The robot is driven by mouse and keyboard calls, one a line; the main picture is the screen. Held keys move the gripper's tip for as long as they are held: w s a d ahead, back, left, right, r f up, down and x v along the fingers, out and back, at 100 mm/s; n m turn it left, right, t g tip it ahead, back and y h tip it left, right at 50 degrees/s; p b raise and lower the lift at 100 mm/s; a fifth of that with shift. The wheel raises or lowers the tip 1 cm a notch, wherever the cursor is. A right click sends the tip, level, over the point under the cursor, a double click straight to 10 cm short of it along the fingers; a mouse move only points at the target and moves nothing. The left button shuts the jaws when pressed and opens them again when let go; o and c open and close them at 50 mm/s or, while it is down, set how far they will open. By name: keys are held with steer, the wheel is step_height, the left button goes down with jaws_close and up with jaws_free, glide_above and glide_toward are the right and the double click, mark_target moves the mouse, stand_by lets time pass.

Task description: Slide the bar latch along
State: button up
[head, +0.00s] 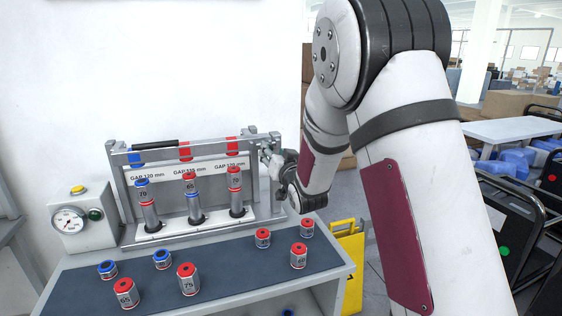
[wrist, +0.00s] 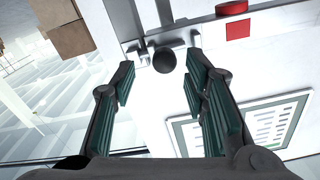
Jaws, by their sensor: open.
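The bar latch is a rail (head: 207,141) across the top of the grey test frame, with a black grip section (head: 155,145) at its left part in the head view. In the wrist view a dark round knob (wrist: 164,61) on a grey bracket lies ahead of my gripper (wrist: 160,68), between the lines of the two fingers. My gripper (head: 268,152) is at the right end of the frame in the head view, partly hidden by my arm. Its fingers are apart and hold nothing. Whether a fingertip touches the knob I cannot tell.
Three metal cylinders with red or blue caps stand in the frame's base (head: 195,224). Several loose capped pieces, including a tall one marked 75 (head: 187,279), stand on the dark bench mat (head: 225,265). A gauge box (head: 85,222) stands left. A yellow sign (head: 351,262) stands right.

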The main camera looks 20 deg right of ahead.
steer(key=s, duration=0.7)
steer(key=shift+s, duration=0.2)
steer(key=s+a+r+n+g+p, duration=0.1)
steer(key=s+g, duration=0.6)
steer(key=s, duration=1.3)
steer(key=s+a+r+n+g+p, duration=0.1)
steer(key=s+g, duration=0.5)
steer(key=s, duration=1.5)
steer(key=shift+s+a+r+n+g+p, duration=0.3)
steer(key=shift+a+r+n+g, duration=0.15)
steer(key=shift+a+r, duration=0.2)
steer(key=shift+w, duration=0.1)
steer(key=shift+c, duration=0.6)
